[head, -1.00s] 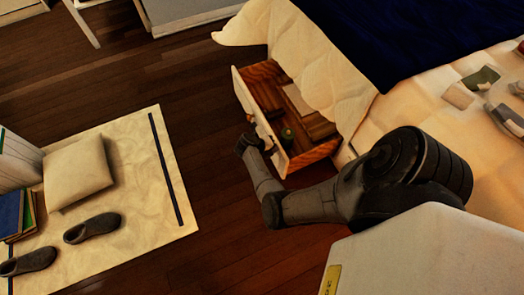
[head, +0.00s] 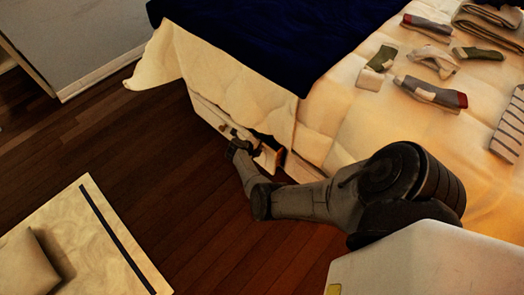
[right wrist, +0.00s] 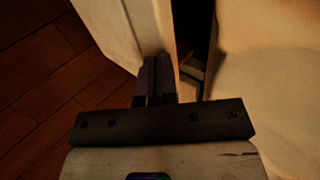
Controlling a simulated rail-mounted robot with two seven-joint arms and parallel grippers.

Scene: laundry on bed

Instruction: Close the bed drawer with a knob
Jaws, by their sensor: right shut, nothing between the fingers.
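The bed drawer (head: 208,112) is a pale front panel low on the bed's side, under the hanging cover. It stands slightly out, with a narrow gap and a bit of brown wood (head: 278,151) showing at its near end. My right gripper (head: 238,148) is at the outer face of the front, shut and empty. In the right wrist view the closed fingers (right wrist: 156,76) are against or very close to the pale drawer front (right wrist: 125,28), with a dark gap behind it. The knob cannot be made out clearly near the gripper. My left gripper is not in view.
The bed (head: 330,110) has a cream cover and a dark blue blanket (head: 260,40), with several socks and folded clothes on top. A cream rug (head: 95,255) with a pillow (head: 25,268) lies at lower left. The wooden floor beside the drawer is clear.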

